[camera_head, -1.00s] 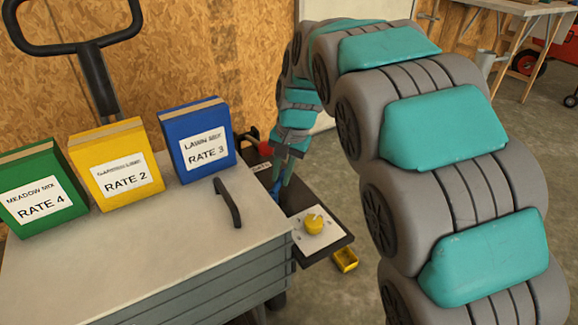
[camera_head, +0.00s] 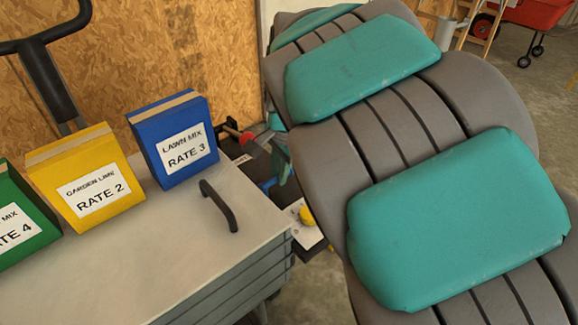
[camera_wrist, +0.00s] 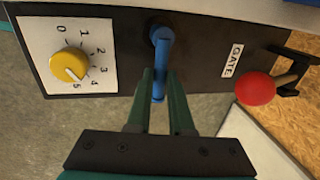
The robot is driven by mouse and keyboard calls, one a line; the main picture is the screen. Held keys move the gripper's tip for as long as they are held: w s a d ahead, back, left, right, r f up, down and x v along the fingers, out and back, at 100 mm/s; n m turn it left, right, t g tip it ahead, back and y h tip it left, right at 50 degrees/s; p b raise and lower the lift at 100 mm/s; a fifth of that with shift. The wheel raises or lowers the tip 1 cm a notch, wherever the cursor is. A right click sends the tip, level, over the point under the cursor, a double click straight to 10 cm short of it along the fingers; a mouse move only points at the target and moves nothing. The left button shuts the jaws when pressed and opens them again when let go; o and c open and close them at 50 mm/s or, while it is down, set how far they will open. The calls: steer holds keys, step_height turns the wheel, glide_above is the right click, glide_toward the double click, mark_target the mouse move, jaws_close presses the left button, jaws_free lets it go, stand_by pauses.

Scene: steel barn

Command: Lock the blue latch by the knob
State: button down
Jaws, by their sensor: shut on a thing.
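The blue latch (camera_wrist: 161,50) is on a dark panel in the wrist view, with a round pivot at the top and an arm pointing down toward my gripper. My gripper (camera_wrist: 159,86) has its green fingers on either side of the latch's lower end and is shut on it. The fingers partly hide that end. In the head view the blue latch (camera_head: 267,185) is a small patch beside the grey cabinet, and my gripper (camera_head: 284,172) is mostly hidden behind my own arm.
A yellow dial (camera_wrist: 69,64) on a 0 to 5 plate is left of the latch. A red ball knob (camera_wrist: 255,88) near a GATE label (camera_wrist: 232,60) is right. A grey cabinet (camera_head: 150,255) with a black handle (camera_head: 219,206) bears green, yellow and blue boxes.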

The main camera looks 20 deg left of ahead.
stand_by(0.4)
steer(key=c, duration=1.1)
jaws_free()
steer(key=r, duration=0.2)
steer(key=d+r, duration=0.1)
steer(key=r, duration=0.2)
steer(key=s+r, duration=0.1)
steer(key=r, duration=0.1)
steer(key=shift+d+r, duration=0.2)
steer(key=shift+r, duration=0.15)
steer(key=shift+d, duration=0.1)
